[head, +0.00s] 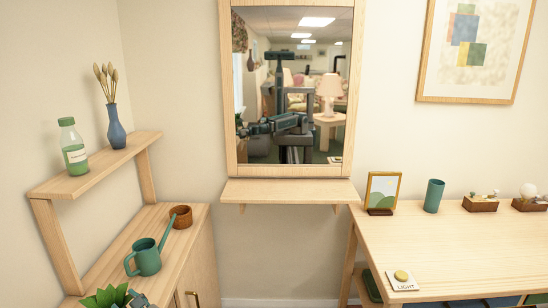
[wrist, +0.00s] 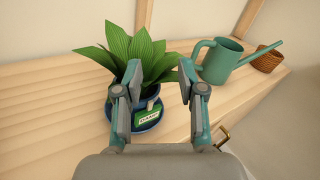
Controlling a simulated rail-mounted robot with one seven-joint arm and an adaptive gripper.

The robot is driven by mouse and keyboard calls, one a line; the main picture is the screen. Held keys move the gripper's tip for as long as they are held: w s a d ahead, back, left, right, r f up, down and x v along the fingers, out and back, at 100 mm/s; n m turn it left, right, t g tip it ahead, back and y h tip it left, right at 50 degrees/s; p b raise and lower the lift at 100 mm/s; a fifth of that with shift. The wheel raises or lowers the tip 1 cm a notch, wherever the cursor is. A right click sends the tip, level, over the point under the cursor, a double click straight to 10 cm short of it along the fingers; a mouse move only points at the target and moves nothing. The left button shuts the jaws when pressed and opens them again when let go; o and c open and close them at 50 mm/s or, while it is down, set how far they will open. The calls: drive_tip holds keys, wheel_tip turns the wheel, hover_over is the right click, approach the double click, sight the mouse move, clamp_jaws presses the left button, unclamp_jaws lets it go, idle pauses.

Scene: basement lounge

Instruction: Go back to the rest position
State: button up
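My gripper (wrist: 161,80) is open, its two fingers apart with nothing held between them. In the wrist view a potted plant (wrist: 128,50) with broad green leaves stands on the wooden cabinet top, in a dark blue pot (wrist: 148,120) with a small label. The left finger overlaps the pot and leaves in the picture; I cannot tell whether it touches them. In the head view only a small part of my gripper (head: 137,299) shows at the bottom edge, beside the leaves (head: 104,298).
A shelf (head: 98,166) above holds a bottle (head: 73,148) and a blue vase (head: 115,128). A mirror hangs over a bare ledge (head: 290,191). A desk (head: 450,235) with several small objects is right.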

drive_tip(key=w+d+f+n+g+h, duration=0.2)
drive_tip(key=w+d+f+n+h, duration=0.2)
drive_tip(key=d+f+n, duration=0.6)
drive_tip(key=w+d+f+n+g+h, duration=0.2)
drive_tip(key=w+d+f+n+h, duration=0.3)
drive_tip(key=d+f, duration=0.95)
drive_tip(key=s+d+f+n+g+h, duration=0.2)
drive_tip(key=s+d+f, duration=0.1)
drive_tip(key=d, duration=0.7)
drive_tip(key=s+d+f+n+g+h, duration=0.2)
drive_tip(key=d+f+n, duration=0.15)
drive_tip(key=d, duration=0.65)
drive_tip(key=s+d+f+n+g+h, duration=0.1)
drive_tip(key=s+d+f+h, duration=0.15)
drive_tip(key=d, duration=0.75)
drive_tip(key=s+f+g, duration=0.2)
drive_tip(key=s+f, duration=0.3)
drive_tip(key=s, duration=0.5)
drive_tip(key=s+f+g+p, duration=0.1)
drive_tip(key=s+f+g, duration=0.1)
drive_tip(key=s+f, duration=0.4)
drive_tip(key=s+f+g+p, duration=0.1)
drive_tip(key=s+f+g, duration=0.2)
drive_tip(key=s, duration=1)
wheel_tip(320, 180, down, 3)
drive_tip(key=shift+s+a+f, duration=0.15)
drive_tip(key=shift+s, duration=0.15)
drive_tip(key=shift+o, duration=0.2)
drive_tip(key=shift+y, duration=0.25)
